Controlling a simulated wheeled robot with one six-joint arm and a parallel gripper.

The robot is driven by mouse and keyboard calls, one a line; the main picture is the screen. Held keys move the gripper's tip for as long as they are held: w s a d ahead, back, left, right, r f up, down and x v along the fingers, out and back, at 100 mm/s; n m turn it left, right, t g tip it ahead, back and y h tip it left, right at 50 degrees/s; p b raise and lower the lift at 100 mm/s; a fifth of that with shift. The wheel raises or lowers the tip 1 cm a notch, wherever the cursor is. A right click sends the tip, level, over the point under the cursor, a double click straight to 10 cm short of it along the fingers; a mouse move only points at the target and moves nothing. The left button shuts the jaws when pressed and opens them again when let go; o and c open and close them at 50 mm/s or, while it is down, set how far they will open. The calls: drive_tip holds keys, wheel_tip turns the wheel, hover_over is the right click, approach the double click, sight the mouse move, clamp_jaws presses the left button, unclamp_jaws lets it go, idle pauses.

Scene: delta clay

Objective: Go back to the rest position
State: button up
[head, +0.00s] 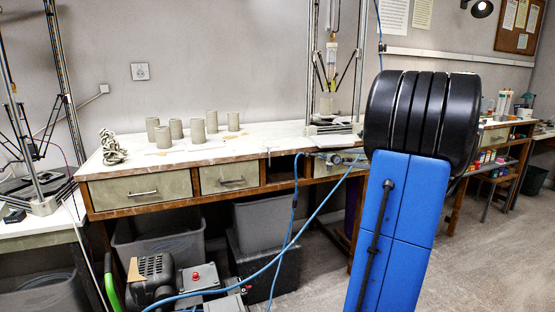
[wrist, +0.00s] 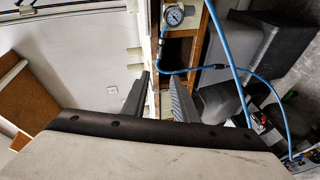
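My gripper (wrist: 160,82) shows in the wrist view as two dark fingers standing apart with a gap between them. It is open, and nothing is seen between the fingers. Behind the gap I see part of the workbench's wooden edge. In the head view my blue arm link and black joint rise at the right of centre and hide part of the bench. My gripper itself is not seen in the head view.
The workbench (head: 245,150) carries several grey clay cylinders (head: 197,131) and a coiled clay lump (head: 111,148). Delta printer frames stand at left and behind my arm. Blue hoses (head: 292,235) hang in front. A pressure gauge (wrist: 174,16) shows near my fingers. The right floor (head: 490,250) is clear.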

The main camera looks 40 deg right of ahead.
drive_tip(key=w+a+r+m+h, duration=0.4)
drive_tip(key=w+a+r+h, duration=0.1)
drive_tip(key=w+a+r, duration=0.15)
drive_tip(key=s+a+f+m+g+h, duration=0.1)
drive_tip(key=s+a+m+g+h, duration=0.15)
drive_tip(key=a+m, duration=0.65)
drive_tip(key=s+a+f+m+g+y, duration=0.1)
drive_tip(key=s+a+f+g+y, duration=0.1)
drive_tip(key=s+a+f, duration=0.5)
drive_tip(key=s+a+f+m+g+y, duration=0.1)
drive_tip(key=s+a+f, duration=0.6)
drive_tip(key=a, duration=0.8)
drive_tip(key=s+a+f+m+g+y, duration=0.1)
drive_tip(key=s+a+f+g+y, duration=0.2)
drive_tip(key=s+a, duration=0.8)
wheel_tip(320, 180, down, 5)
drive_tip(key=shift+s+r+g, duration=0.15)
drive_tip(key=shift+s+g, duration=0.2)
drive_tip(key=shift+g, duration=0.8)
